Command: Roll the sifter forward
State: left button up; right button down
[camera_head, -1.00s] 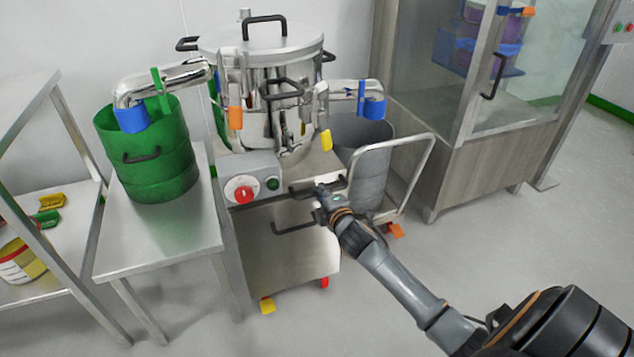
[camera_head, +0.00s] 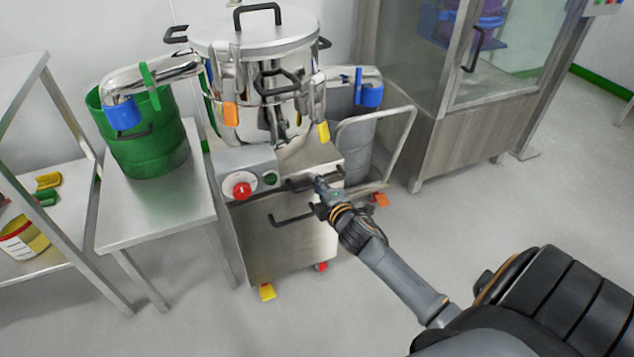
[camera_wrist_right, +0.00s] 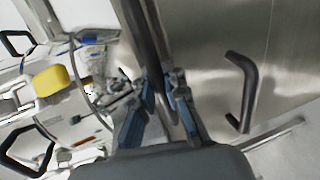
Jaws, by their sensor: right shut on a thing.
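The sifter (camera_head: 288,245) is a steel cabinet on casters with a round lidded steel vessel (camera_head: 258,66) on top. Its front has a red knob (camera_head: 241,189) and black bar handles. My right gripper (camera_head: 319,185) is shut on the upper front handle (camera_head: 298,183), on the right side of the front. The wrist view shows the fingers (camera_wrist_right: 163,88) on either side of this dark bar (camera_wrist_right: 143,35). A second, lower handle (camera_head: 292,219) is free; it also shows in the wrist view (camera_wrist_right: 243,90). My left gripper is not in view.
A steel table (camera_head: 158,205) with a green drum (camera_head: 148,140) stands close on the left. A grey bin (camera_head: 352,125) and a trolley with a tubular handle (camera_head: 410,125) stand at right behind. A glazed cabinet (camera_head: 470,130) is farther right. The floor in front is clear.

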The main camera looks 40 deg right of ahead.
jog(key=shift+s+a+f, duration=0.1)
jog(key=shift+s+f, duration=0.15)
jog(key=shift+f, duration=0.1)
jog(key=c, duration=1.7)
grip_release()
jog(key=o, duration=0.3)
jog(key=shift+s+r, duration=0.1)
jog(key=shift+s, duration=0.05)
jog(key=shift+r, duration=0.15)
jog(key=v, duration=1.2)
